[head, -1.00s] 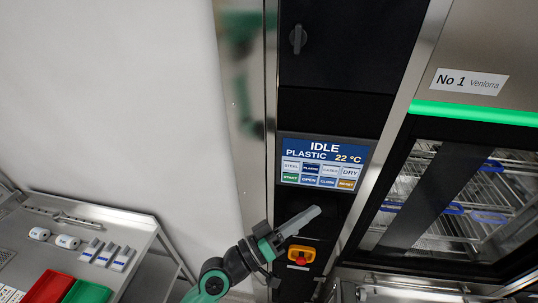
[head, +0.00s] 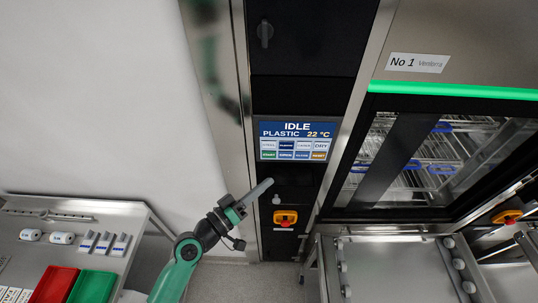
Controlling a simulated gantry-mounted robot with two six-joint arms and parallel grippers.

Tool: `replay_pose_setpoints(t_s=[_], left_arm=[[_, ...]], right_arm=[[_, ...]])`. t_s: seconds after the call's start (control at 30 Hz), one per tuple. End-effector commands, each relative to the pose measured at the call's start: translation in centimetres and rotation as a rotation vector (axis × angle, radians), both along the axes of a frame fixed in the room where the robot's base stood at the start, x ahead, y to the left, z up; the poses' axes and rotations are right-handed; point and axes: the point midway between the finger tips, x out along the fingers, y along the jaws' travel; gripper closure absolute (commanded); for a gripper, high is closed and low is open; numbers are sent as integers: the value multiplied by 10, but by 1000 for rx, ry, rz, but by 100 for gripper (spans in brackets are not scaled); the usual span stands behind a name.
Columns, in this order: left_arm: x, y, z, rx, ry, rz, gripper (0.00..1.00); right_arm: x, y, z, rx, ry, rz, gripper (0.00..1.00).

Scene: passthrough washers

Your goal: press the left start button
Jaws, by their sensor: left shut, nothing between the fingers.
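The left washer's control panel (head: 294,141) reads IDLE, PLASTIC, 22 °C. The green START button (head: 269,155) is at the lower left of its on-screen buttons. My left gripper (head: 262,188) is shut and empty. It points up and to the right, below the panel, with its tip a little under the START button in the picture; I see no contact with the panel. My right gripper is not in view.
An orange-and-red emergency switch (head: 285,218) sits below the panel. The washer's glass door (head: 400,170) is at the right, with wire racks behind it. A steel table (head: 390,270) stands in front. A side bench (head: 95,250) holds red and green bins at lower left.

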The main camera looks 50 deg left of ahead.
Motion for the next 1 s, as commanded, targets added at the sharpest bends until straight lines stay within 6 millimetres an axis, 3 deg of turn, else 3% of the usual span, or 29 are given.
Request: replay_pose_setpoints(t_s=[0.43, 1.0], left_arm=[[42, 42, -2, 1, -1, 0, 100], [48, 46, 0, -1, -1, -1, 100]], right_arm=[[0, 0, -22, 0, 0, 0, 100], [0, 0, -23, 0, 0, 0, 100]])
